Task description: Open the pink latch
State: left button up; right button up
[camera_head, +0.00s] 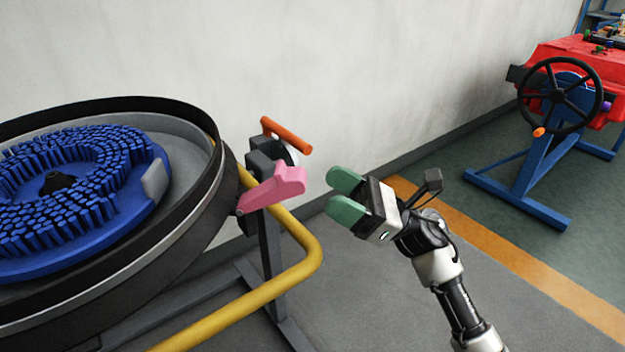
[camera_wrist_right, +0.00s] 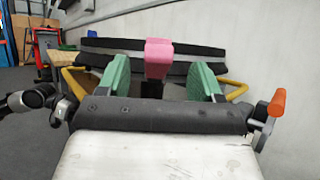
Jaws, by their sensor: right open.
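The pink latch (camera_head: 274,189) sits on the right side of the round black tank, on a dark bracket. In the right wrist view the pink latch (camera_wrist_right: 159,58) shows ahead, between the two fingers. My right gripper (camera_head: 345,196) is open and empty, with green fingertips pointing at the latch. It is to the right of the latch, with a gap between them. In the right wrist view the gripper (camera_wrist_right: 160,82) also shows its two fingers spread apart. My left gripper is not in the head view; a dark and white arm part shows at the left of the wrist view.
The black tank rim (camera_head: 205,128) surrounds a blue brush disc (camera_head: 105,222). An orange handle (camera_head: 287,136) stands just behind the latch. A yellow bar (camera_head: 305,240) curves below it. A red machine with a black wheel (camera_head: 560,95) is far right. Grey floor lies open below the gripper.

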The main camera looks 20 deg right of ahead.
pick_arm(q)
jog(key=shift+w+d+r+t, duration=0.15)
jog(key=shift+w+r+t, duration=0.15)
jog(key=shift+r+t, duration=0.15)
pick_arm(e)
jog(key=v, duration=0.3)
jog(key=shift+s+d+f, duration=0.1)
jog(key=shift+d+f, duration=0.1)
jog(key=shift+d, duration=0.1)
